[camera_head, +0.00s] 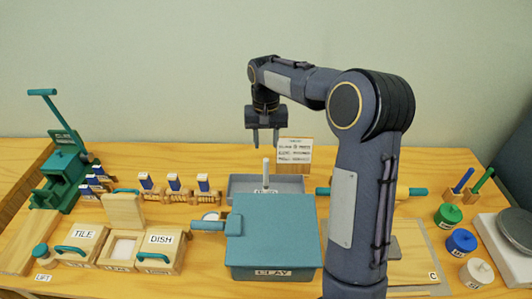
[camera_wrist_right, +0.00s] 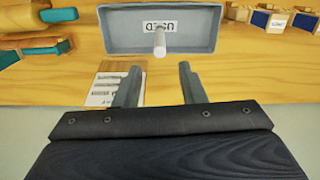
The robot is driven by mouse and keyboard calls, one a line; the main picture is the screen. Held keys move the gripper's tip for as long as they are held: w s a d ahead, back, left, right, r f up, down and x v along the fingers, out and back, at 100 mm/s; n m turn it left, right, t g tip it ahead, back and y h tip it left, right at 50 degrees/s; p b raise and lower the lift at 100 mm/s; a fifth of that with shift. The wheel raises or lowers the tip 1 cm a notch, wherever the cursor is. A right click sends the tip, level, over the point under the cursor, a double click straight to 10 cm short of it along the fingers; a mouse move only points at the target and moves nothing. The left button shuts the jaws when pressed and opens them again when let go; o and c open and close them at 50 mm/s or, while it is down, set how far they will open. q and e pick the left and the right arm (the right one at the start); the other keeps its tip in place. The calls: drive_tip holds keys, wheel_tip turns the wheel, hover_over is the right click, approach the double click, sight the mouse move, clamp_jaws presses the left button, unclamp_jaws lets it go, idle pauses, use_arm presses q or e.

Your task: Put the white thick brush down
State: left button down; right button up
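The white thick brush (camera_head: 266,172) stands about upright in the grey tray (camera_head: 235,187) behind the teal box; its lower end is hidden in the head view. In the right wrist view the brush (camera_wrist_right: 160,42) rises in front of the label on the tray (camera_wrist_right: 120,25). My right gripper (camera_head: 265,140) is above the brush, pointing down. Its two fingers are apart with nothing between them, as the right wrist view (camera_wrist_right: 159,85) also shows. The brush is apart from the fingers. My left gripper is not in view.
A teal CLAY box (camera_head: 275,235) stands just in front of the tray. A sign card (camera_head: 295,150) stands behind it. Several blue-and-white blocks (camera_head: 174,183) on wooden holders are to the left. Paint jars (camera_head: 461,241) and a grey disc (camera_head: 510,235) are at the right.

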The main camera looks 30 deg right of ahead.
drive_tip(key=shift+s+r, duration=0.15)
drive_tip(key=shift+r, duration=0.65)
drive_tip(key=s+a+r+n+t+y, duration=0.15)
drive_tip(key=s+a, duration=0.25)
drive_tip(key=s, duration=0.7)
drive_tip(key=s+a+r+n+t+y, duration=0.1)
drive_tip(key=s+a+r+t+y, duration=0.15)
drive_tip(key=s, duration=0.85)
drive_tip(key=s+a+f+n+t, duration=0.1)
drive_tip(key=s+a+f, duration=0.2)
drive_tip(key=s+a, duration=0.2)
drive_tip(key=shift+s+f+t, duration=0.3)
drive_tip(key=shift+s+f, duration=0.05)
drive_tip(key=shift+s, duration=0.5)
